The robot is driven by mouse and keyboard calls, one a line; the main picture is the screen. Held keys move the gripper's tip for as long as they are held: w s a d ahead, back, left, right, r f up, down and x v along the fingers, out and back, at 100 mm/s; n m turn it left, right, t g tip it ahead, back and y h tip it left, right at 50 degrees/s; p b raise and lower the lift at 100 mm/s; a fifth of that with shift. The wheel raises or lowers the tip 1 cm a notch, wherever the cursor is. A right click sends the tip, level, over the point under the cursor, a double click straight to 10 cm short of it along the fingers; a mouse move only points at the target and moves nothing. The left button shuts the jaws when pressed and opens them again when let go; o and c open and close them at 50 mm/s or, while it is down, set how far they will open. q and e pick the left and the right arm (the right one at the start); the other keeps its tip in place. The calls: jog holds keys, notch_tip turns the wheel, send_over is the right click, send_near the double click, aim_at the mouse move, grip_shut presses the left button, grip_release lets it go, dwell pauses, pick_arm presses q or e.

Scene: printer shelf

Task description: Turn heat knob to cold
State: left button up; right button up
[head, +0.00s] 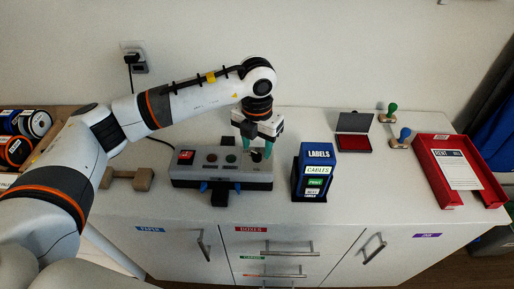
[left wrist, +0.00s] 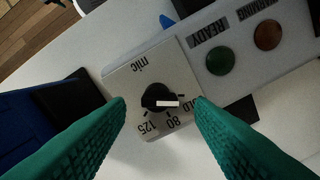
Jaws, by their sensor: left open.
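The black heat knob (left wrist: 160,98) sits on the pale dial plate (left wrist: 135,75) of the grey machine (head: 222,181). In the left wrist view, the white mark on the knob points right. The plate carries "mic", "125", "80" and a partly covered word ending in "OLD". My left gripper (head: 256,147) points down over the right end of the machine. It is open, with one green finger (left wrist: 85,140) on each side of the knob in the left wrist view. I cannot tell whether the fingers touch the knob. My right gripper is not in view.
A green READY light (left wrist: 221,60) and an orange-brown light (left wrist: 268,35) are beside the plate. A blue label holder (head: 314,172) stands close right of the machine. A wooden block (head: 128,179) lies to its left. A red tray (head: 437,172) is farther right.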

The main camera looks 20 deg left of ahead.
pick_arm(q)
notch_tip(320, 180, up, 10)
jog(key=b, duration=0.1)
jog(key=shift+r, duration=0.15)
dwell(0.5)
